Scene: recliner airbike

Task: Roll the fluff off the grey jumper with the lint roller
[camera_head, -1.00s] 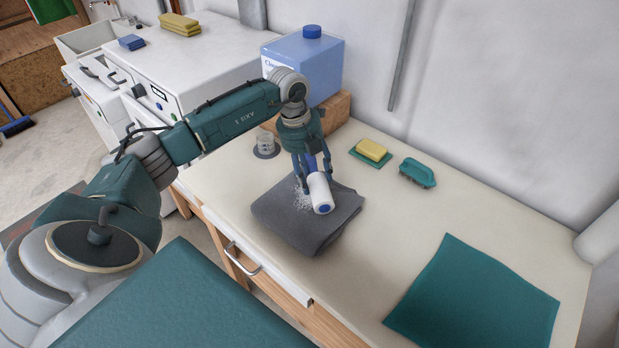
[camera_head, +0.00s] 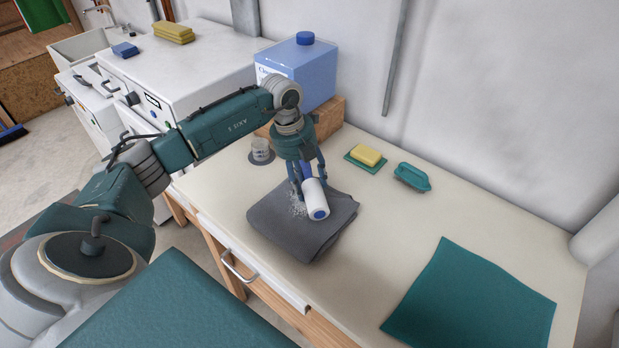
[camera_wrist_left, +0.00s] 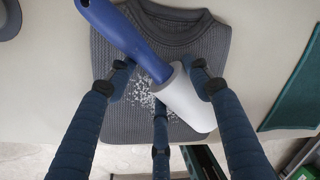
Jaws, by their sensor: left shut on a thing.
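The folded grey jumper (camera_head: 318,228) lies on the worktop. It also fills the middle of the left wrist view (camera_wrist_left: 185,33). My left gripper (camera_head: 309,188) is over the jumper and shut on the lint roller (camera_head: 315,203). In the left wrist view the roller's blue handle (camera_wrist_left: 117,30) points to the upper left and its white head (camera_wrist_left: 188,100) to the lower right, between the fingers. White fluff (camera_wrist_left: 143,92) lies on the jumper beside the roller head. I cannot tell whether the head touches the cloth. My right gripper is not in view.
A blue container (camera_head: 298,70) stands on a wooden block behind my left gripper. A yellow sponge (camera_head: 366,155), teal brush (camera_head: 412,177) and teal mat (camera_head: 473,297) are to the right. The worktop between is clear.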

